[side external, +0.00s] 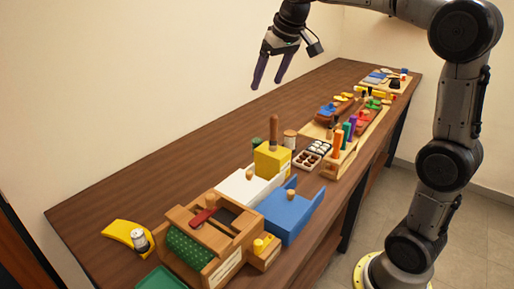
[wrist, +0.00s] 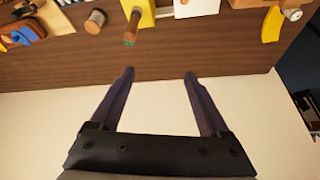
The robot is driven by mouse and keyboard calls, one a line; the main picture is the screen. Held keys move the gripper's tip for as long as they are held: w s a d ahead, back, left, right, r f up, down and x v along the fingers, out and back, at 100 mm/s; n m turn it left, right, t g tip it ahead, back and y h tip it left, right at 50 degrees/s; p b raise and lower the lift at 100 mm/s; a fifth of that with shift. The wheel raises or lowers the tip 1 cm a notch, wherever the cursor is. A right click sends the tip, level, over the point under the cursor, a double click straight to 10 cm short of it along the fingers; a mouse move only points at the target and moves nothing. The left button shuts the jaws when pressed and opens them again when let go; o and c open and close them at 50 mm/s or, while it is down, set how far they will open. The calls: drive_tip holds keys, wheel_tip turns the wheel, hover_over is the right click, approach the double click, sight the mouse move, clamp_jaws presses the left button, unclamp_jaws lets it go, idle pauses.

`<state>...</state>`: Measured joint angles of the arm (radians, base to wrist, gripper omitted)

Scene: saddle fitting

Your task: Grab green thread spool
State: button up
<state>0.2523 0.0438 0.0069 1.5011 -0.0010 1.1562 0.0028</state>
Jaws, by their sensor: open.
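The green thread spool (side external: 257,144) stands behind the yellow block, toward the wall side, and is partly hidden by it in the side view. My gripper (side external: 266,86) is open and empty, well above the bench near the wall. In the wrist view its two dark fingers (wrist: 159,75) are spread apart with only wall and bench edge between them.
A yellow block (side external: 272,162) with an upright wooden handle (side external: 273,132) stands close to the spool. A wooden spool (side external: 290,139), a white box (side external: 243,187) and a blue box (side external: 290,215) are near. The bench (side external: 180,155) is clear along the wall.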

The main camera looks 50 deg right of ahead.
drive_tip(key=w+d+f+m, duration=0.1)
drive_tip(key=w+d+f, duration=0.2)
drive_tip(key=w+d, duration=0.45)
drive_tip(key=m, duration=0.1)
hover_over(258, 141)
wheel_tip(258, 141, down, 5)
drive_tip(key=shift+g+h, duration=0.3)
drive_tip(key=shift+g, duration=0.1)
drive_tip(key=f, duration=1.7)
drive_tip(key=shift+s+a+f, duration=0.15)
drive_tip(key=shift+s+a, duration=0.1)
drive_tip(key=shift+s, duration=0.05)
drive_tip(key=shift+f, duration=1.1)
drive_tip(key=x, duration=0.3)
drive_tip(key=shift+s+f, duration=0.15)
drive_tip(key=shift+f, duration=0.5)
drive_tip(key=shift+c, duration=0.3)
clamp_jaws()
